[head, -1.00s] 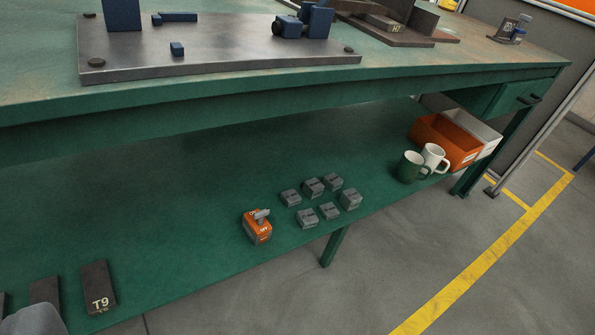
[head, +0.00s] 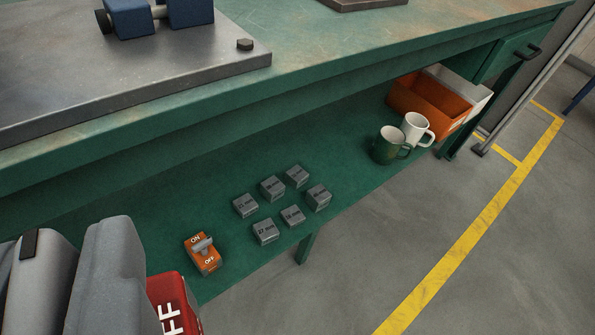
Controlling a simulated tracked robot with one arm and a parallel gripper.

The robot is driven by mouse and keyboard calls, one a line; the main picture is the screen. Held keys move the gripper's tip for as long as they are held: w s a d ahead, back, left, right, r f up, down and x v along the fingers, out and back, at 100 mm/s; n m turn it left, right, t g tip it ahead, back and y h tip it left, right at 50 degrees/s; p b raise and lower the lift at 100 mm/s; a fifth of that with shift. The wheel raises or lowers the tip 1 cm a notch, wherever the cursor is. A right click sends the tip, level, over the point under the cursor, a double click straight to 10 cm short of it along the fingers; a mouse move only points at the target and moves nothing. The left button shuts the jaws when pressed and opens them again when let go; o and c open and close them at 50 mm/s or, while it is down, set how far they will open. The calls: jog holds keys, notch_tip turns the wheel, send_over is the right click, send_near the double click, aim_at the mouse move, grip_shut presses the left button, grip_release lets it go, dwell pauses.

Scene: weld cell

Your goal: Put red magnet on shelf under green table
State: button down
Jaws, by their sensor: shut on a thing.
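My gripper (head: 85,285) is at the lower left, its grey fingers close to the camera. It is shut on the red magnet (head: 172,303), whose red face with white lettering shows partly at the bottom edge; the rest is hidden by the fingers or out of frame. The green table (head: 330,65) runs across the view. Its green lower shelf (head: 345,195) lies beyond and to the right of the gripper. I cannot tell the exact gap between magnet and shelf.
An orange ON/OFF magnet (head: 203,256) stands on the shelf near its front edge. Several grey blocks (head: 272,188) sit to its right. Farther right are a green mug (head: 389,146), a white mug (head: 416,130) and an orange bin (head: 430,98). Bare shelf shows between blocks and mugs.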

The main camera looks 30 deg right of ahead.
jog(key=shift+w+d, duration=0.15)
jog(key=shift+d+r, duration=0.1)
jog(key=shift+d, duration=0.1)
